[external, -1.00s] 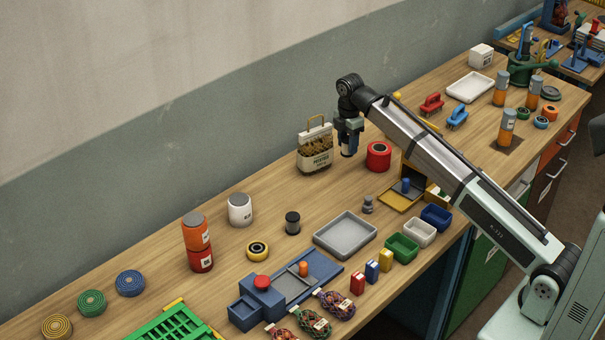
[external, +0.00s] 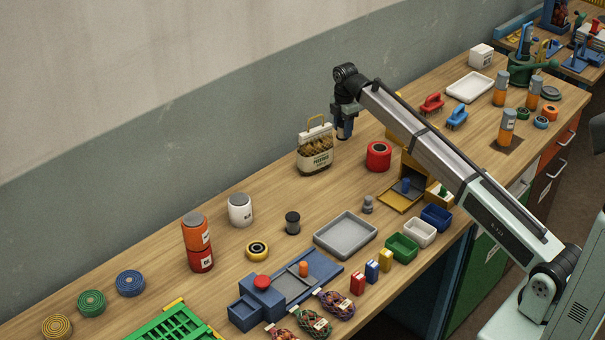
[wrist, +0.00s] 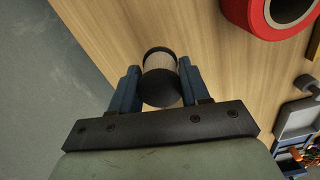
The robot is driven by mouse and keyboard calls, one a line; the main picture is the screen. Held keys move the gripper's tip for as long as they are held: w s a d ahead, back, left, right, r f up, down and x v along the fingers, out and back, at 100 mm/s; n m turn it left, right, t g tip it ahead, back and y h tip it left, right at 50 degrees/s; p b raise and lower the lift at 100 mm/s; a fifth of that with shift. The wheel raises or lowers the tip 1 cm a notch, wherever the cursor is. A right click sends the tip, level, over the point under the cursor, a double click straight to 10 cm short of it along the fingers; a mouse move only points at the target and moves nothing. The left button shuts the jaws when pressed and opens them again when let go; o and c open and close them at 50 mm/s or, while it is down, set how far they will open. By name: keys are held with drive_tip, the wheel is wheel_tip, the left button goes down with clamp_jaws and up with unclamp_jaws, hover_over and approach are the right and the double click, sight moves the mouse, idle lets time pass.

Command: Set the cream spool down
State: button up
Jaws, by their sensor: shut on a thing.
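The cream spool (wrist: 160,62), with a cream body and dark ends, sits between my gripper's blue fingers in the wrist view. My gripper (external: 344,132) is shut on it, beside the right side of the potato sack at the back of the bench. My gripper also shows in the wrist view (wrist: 158,82). In the external view the spool cannot be made out behind the fingers. Wood bench top shows around it in the wrist view. I cannot tell whether the spool touches the bench.
The potato sack (external: 315,152) stands close to the left of my gripper. A red spool (external: 378,156) stands in front and to the right. The grey wall is behind. A dark spool (external: 292,222) and a grey tray (external: 345,236) are farther forward, with bare wood between.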

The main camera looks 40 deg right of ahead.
sight(343, 123)
drive_tip(key=shift+f, duration=2.8)
drive_tip(key=shift+f, duration=0.1)
drive_tip(key=o, duration=1)
drive_tip(key=shift+o, duration=0.2)
wheel_tip(343, 123, up, 12)
drive_tip(key=shift+r, duration=0.15)
